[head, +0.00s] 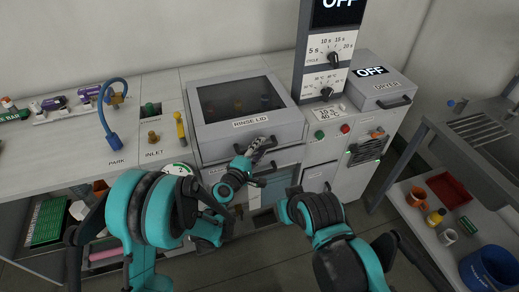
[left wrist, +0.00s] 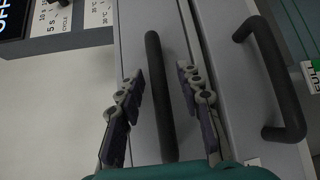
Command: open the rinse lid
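The rinse lid (head: 240,133) is a grey box lid with a dark window, lying closed on the counter front and labelled RINSE LID. Its black bar handle runs along the front edge and shows clearly in the left wrist view (left wrist: 158,95). My left gripper (head: 262,146) is at the lid's front edge by this handle. In the left wrist view the fingers of my left gripper (left wrist: 162,97) are apart, one on each side of the bar, with gaps visible. The right arm shows in the head view, but its gripper cannot be made out.
A second black handle (left wrist: 273,78) sits on the front just below the lid. The dryer (head: 379,86) and the cycle dial panel (head: 331,48) stand right of the lid. A blue hose (head: 111,112) stands at the left. A sink (head: 492,128) is at far right.

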